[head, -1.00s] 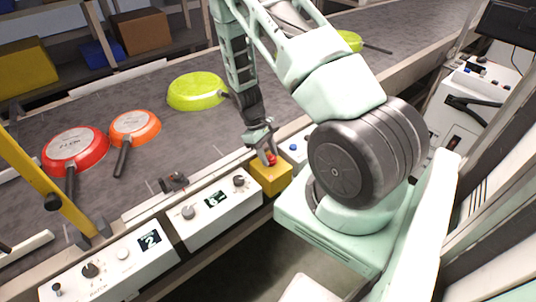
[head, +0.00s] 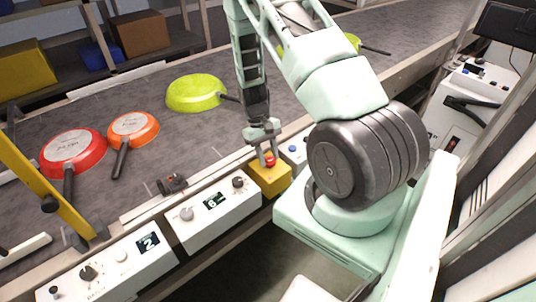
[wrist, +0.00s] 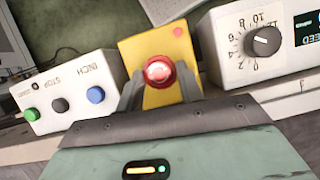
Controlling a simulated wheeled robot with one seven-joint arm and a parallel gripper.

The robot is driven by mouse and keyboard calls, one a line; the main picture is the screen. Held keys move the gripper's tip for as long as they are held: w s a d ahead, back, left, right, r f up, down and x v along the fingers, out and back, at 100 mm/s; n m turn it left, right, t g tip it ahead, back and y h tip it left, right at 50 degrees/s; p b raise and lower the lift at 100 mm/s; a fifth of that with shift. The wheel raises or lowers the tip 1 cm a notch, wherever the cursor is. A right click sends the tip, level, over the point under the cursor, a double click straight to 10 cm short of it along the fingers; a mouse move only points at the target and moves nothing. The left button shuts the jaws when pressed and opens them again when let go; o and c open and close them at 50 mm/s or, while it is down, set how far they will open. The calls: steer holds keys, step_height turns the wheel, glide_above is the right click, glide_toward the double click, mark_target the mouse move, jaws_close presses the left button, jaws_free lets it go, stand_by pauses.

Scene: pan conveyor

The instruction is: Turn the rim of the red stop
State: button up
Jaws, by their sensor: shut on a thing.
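The red stop (head: 270,160) is a round red button on top of a yellow box (head: 262,182) at the conveyor's near edge. It also shows in the wrist view (wrist: 159,72), in the middle of the yellow box's face (wrist: 140,47). My gripper (head: 267,160) is over the box with one finger on each side of the red stop. In the wrist view my gripper (wrist: 160,85) is shut on the rim of the red stop. The fingers cover parts of the rim's sides.
A white panel with green, black and blue buttons (wrist: 65,90) stands on one side of the box, and a white panel with a dial (wrist: 262,41) on the other. Red (head: 74,148), orange (head: 133,128) and lime (head: 196,91) pans lie on the belt. A yellow post (head: 45,190) stands at left.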

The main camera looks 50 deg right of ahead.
steer(key=o, duration=1)
steer(key=b+v, duration=0.2)
steer(key=v, duration=1.5)
steer(key=shift+r, duration=0.25)
steer(key=shift+d, duration=0.1)
